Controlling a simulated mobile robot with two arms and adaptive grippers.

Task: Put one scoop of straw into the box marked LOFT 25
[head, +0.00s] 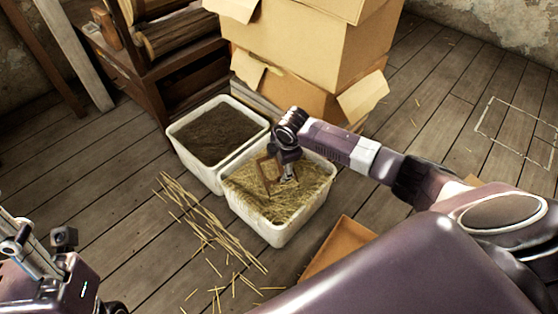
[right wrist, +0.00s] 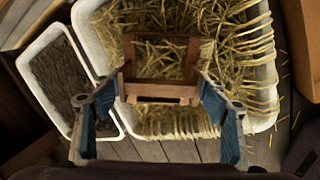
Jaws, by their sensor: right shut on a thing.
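A white tub of straw (head: 314,203) stands on the floor in mid-view; its straw (right wrist: 245,50) fills the right wrist view. My right gripper (head: 285,172) is over this tub, shut on a wooden scoop (head: 263,170). In the right wrist view the scoop (right wrist: 160,92) sits between the blue fingers, with straw visible in and behind its frame. I cannot tell whether that straw is lifted or still in the tub. My left gripper (head: 38,243) is at the lower left, away from everything; its jaw state is unclear. I can read no LOFT 25 mark on any box.
A second white tub (head: 183,150) with dark contents stands beside the straw tub. Stacked cardboard boxes (head: 300,45) with open flaps rise behind. An orange-brown box (head: 345,240) lies nearer, partly hidden by my body. Loose straw (head: 210,225) litters the floor. Wooden shelving (head: 165,60) stands behind left.

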